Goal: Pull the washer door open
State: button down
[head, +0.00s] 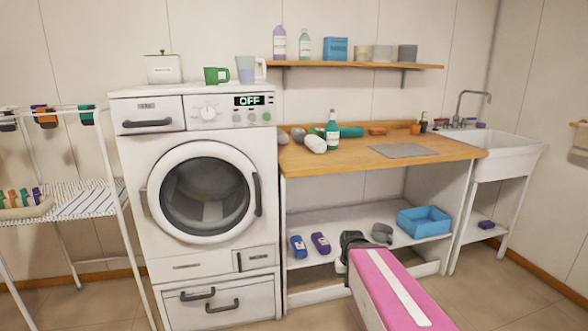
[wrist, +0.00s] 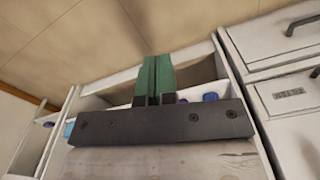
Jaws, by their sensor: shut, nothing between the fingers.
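The white washer (head: 133,200) stands left of centre in the head view, and part of it also shows at the right of the wrist view (wrist: 285,115). Its round door (head: 180,152) has a dark glass window and looks shut. The dark curved door handle (head: 257,194) is on the door's right side. My gripper (wrist: 157,62) shows in the wrist view with its green fingers together and empty. It is apart from the washer, in front of the counter's lower shelves. I cannot clearly make out its fingers in the head view.
A wooden counter (head: 445,147) with bottles and a grey board stands right of the washer. Its shelf holds a blue bin (head: 424,222) and small containers. A drawer unit (head: 222,302) sits under the washer. A drying rack (head: 85,205) stands close on the left.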

aim_at(153, 197)
jog(key=u, duration=1.25)
